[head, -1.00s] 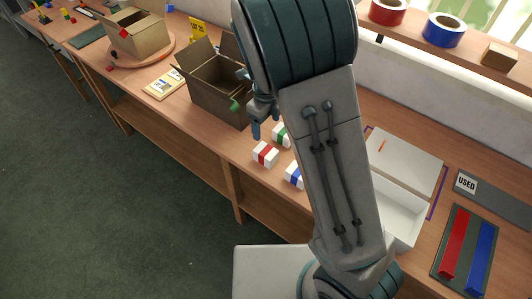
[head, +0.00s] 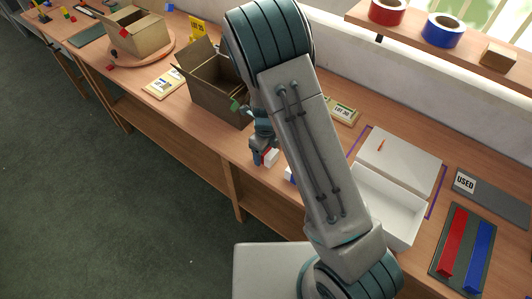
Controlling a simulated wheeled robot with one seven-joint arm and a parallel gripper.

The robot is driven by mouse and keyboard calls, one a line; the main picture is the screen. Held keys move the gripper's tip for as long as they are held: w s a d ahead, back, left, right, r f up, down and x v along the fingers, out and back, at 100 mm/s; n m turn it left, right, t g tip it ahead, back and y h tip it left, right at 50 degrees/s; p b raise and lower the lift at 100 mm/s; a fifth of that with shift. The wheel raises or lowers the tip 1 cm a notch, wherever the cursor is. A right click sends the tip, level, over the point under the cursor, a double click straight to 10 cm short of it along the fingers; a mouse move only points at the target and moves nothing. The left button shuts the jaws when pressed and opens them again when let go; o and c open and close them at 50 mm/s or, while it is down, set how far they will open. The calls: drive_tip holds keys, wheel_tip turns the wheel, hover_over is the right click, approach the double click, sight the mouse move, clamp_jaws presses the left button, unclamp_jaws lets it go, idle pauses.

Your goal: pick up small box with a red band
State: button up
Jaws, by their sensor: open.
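The small white box with a red band (head: 271,157) sits on the wooden table in the head view, left of my arm. My gripper (head: 262,156) is down at this box, with its fingers partly in front of it. The jaws are open. I cannot tell whether the fingers touch the box. Part of the box is hidden by the gripper. A small box with a blue band (head: 290,174) is mostly hidden behind my forearm. The green-banded box is hidden from view.
An open cardboard box (head: 212,98) stands just behind and left of my gripper. An open white box (head: 390,205) lies right of my arm. A dark mat (head: 463,250) holds a red and a blue bar. A lot card (head: 344,112) lies behind my arm.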

drive_tip(key=c, duration=1.1)
drive_tip(key=shift+r, duration=0.15)
drive_tip(key=shift+r, duration=0.25)
wheel_tip(320, 180, up, 4)
drive_tip(key=shift+s+d+f+b, duration=0.1)
drive_tip(key=shift+d+f+b, duration=0.05)
drive_tip(key=shift+b, duration=0.2)
drive_tip(key=s+d+r, duration=0.6)
drive_tip(key=d, duration=0.3)
drive_tip(key=shift+d+r+b, duration=0.25)
drive_tip(key=shift+d+b, duration=0.1)
